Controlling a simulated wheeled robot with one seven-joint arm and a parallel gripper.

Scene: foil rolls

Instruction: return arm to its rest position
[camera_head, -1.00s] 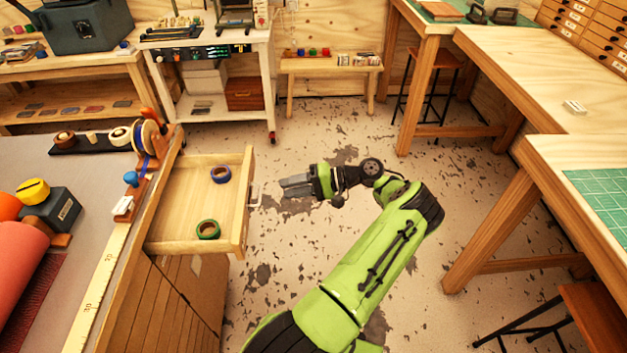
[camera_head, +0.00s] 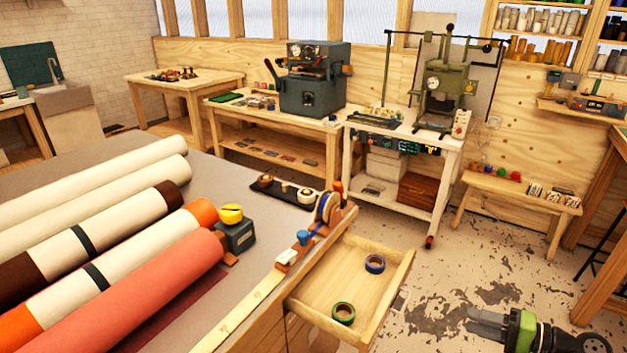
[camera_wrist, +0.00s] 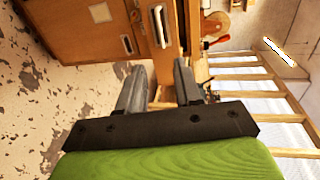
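My gripper (camera_head: 478,322) shows at the lower right edge of the head view, over the floor and to the right of the pulled-out drawer. Its fingers point left. The rest of my arm is cut off by the frame. In the wrist view my gripper (camera_wrist: 158,78) has its two grey fingers apart, with nothing between them. The wooden drawer (camera_head: 318,312) is open and holds a blue tape ring (camera_head: 375,264) and a green tape ring (camera_head: 343,313). Its front and handle (camera_wrist: 161,27) appear beyond the fingertips in the wrist view.
The worktable (camera_head: 222,168) on the left bears several large rolls, a dark tape dispenser (camera_head: 236,235) and a wooden ruler edge. A white machine cart (camera_head: 440,180) and a low bench (camera_head: 515,196) stand at the back. The floor (camera_head: 455,275) between drawer and bench is clear.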

